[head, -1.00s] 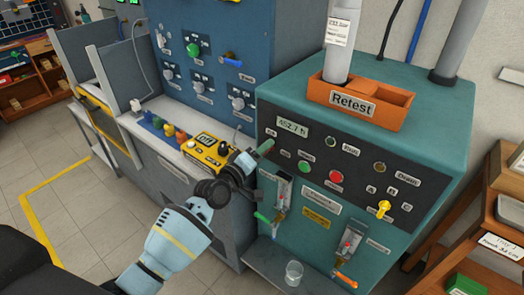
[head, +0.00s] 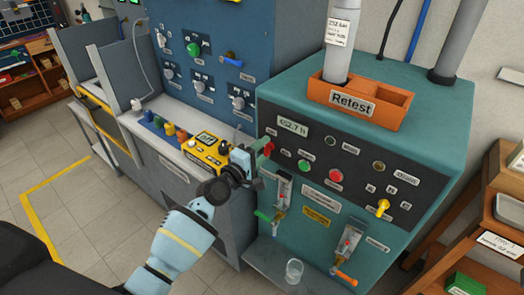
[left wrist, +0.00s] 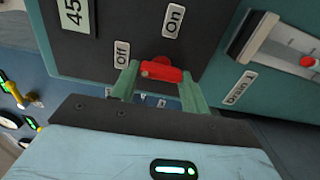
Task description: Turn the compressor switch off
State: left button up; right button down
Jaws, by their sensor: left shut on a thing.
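The compressor switch is a red handle (head: 268,148) at the left edge of the black panel on the teal cabinet. My left gripper (head: 261,156) is at this switch, its arm coming in from below left. In the left wrist view the red handle (left wrist: 160,71) lies between the two green fingers (left wrist: 160,84), which are shut on it. The "Off" label (left wrist: 122,54) is above the left finger and the "On" label (left wrist: 173,21) is farther up. I cannot tell which label the handle points to. My right gripper is in neither view.
Green (head: 303,166) and red (head: 336,175) buttons and a yellow selector (head: 384,207) sit on the same panel. A drain slider (head: 281,190) is just below right of my gripper. A yellow device (head: 206,149) stands to its left. A glass (head: 293,270) stands below.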

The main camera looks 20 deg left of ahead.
pick_arm(q)
jog(key=o, duration=1)
jog(key=shift+s, duration=0.15)
jog(key=v, duration=0.7)
jog(key=shift+s+a+p, duration=0.1)
jog(key=shift+s+p, duration=0.15)
jog(key=shift+p, duration=0.05)
